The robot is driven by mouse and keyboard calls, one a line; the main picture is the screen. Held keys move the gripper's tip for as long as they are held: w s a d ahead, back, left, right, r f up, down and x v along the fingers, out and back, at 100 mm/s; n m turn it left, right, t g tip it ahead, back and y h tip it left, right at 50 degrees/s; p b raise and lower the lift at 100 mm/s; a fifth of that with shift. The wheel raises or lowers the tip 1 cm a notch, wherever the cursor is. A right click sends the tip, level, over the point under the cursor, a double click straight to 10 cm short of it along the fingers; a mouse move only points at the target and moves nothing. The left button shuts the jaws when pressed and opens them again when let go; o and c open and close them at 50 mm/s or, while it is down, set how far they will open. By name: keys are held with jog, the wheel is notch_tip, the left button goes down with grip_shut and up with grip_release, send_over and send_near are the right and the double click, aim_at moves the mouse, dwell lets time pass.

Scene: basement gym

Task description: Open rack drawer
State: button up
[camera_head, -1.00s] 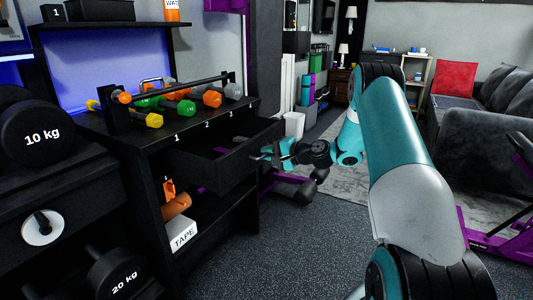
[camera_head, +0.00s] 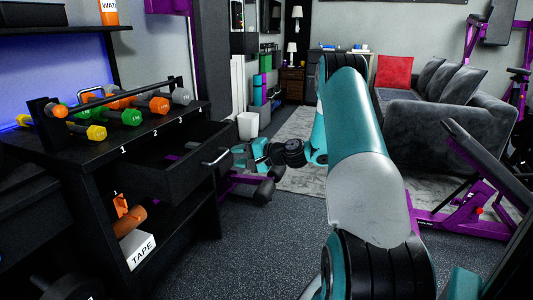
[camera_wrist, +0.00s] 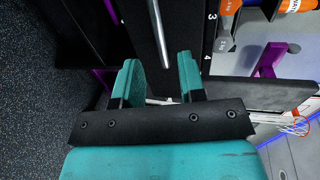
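The black rack (camera_head: 72,160) stands at the left in the head view. Its drawer (camera_head: 165,178), under the top shelf, is pulled out, with its inside showing. The silver bar handle (camera_head: 216,157) is on the drawer's front. My gripper (camera_head: 238,154) is just right of the handle and looks slightly apart from it. In the wrist view my gripper (camera_wrist: 158,62) is open, its teal fingers spread with nothing clamped between them. The handle (camera_wrist: 160,35) runs ahead of and between the fingertips there; exact depth is hard to tell.
Colored dumbbells (camera_head: 125,117) lie on the rack top. An orange item and a box marked TAPE (camera_head: 138,250) are on the shelf below the drawer. Purple gym equipment (camera_head: 475,205) stands at right, a grey sofa (camera_head: 430,125) behind. The dark floor (camera_head: 250,250) before the rack is clear.

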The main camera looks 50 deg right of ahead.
jog(key=p+v, duration=0.1)
jog(key=v, duration=0.9)
jog(key=shift+s, duration=0.25)
jog(key=shift+d, duration=0.1)
jog(key=a+r+n+g+y, duration=0.1)
jog(key=a+r+n+g, duration=0.2)
jog(key=a, duration=0.7)
jog(key=a+r+n+g+y, duration=0.15)
jog(key=a+n+g, duration=0.3)
jog(key=a, duration=0.65)
jog(key=a+r+n+g+y, duration=0.1)
jog(key=a+r+n+g, duration=0.3)
jog(key=a, duration=0.6)
jog(key=s+a+r+n+g+h, duration=0.1)
jog(key=s+a+n+g+h, duration=0.1)
jog(key=s+a+n, duration=0.6)
jog(key=s+a+r+n+g+h, duration=0.1)
jog(key=s+a+n+h, duration=0.2)
jog(key=s, duration=0.9)
notch_tip(320, 180, up, 25)
jog(key=m+p, duration=0.1)
jog(key=p, duration=2.4)
jog(key=shift+s+a, duration=0.2)
jog(key=shift+a, duration=0.1)
